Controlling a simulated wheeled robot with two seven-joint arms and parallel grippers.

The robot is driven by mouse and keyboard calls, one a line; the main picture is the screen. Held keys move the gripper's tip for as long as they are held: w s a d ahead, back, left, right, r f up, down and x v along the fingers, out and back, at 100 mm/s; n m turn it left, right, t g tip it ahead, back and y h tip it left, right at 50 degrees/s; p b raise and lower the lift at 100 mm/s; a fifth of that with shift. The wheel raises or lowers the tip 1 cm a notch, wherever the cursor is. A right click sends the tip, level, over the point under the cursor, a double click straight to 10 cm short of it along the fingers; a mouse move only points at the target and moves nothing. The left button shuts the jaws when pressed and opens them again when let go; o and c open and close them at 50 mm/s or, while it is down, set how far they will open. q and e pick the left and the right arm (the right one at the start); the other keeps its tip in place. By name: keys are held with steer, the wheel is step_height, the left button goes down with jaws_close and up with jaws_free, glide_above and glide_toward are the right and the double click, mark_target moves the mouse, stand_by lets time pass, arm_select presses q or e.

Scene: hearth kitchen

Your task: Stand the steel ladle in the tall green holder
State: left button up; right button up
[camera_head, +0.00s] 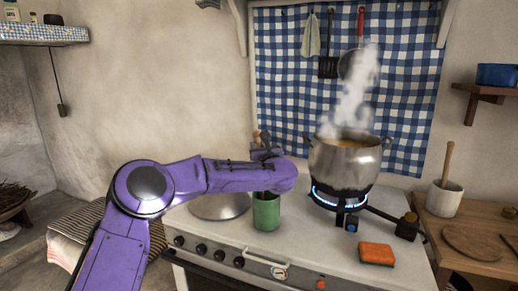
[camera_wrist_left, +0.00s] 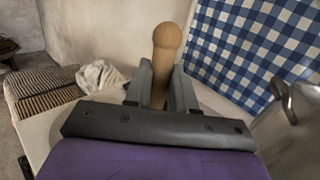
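The tall green holder (camera_head: 266,213) stands upright on the white stove top, below my left gripper. My left gripper (camera_head: 266,152) is over the holder, partly hidden by my purple arm. In the left wrist view its fingers (camera_wrist_left: 160,92) are closed on both sides of an upright wooden handle (camera_wrist_left: 166,45) with a rounded end. The handle's tip also shows above the gripper in the head view (camera_head: 256,138). It may be the ladle's handle; no steel part of it shows. My arm hides its lower end, so I cannot tell whether it is inside the holder. My right gripper is not in view.
A steaming steel pot (camera_head: 347,165) stands on a lit burner right of the gripper. An orange sponge (camera_head: 376,254) lies at the stove's front right. A round metal lid (camera_head: 219,207) lies left of the holder. A spatula (camera_head: 328,66) hangs on the wall.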

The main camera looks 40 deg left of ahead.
arm_select(q)
steer(key=o, duration=0.3)
steer(key=shift+s+d+f, duration=0.15)
steer(key=shift+s+d, duration=0.05)
steer(key=shift+d, duration=0.05)
steer(key=b+v, duration=0.3)
steer(key=v, duration=0.7)
steer(key=shift+a+b, duration=0.1)
steer(key=shift+b, duration=0.3)
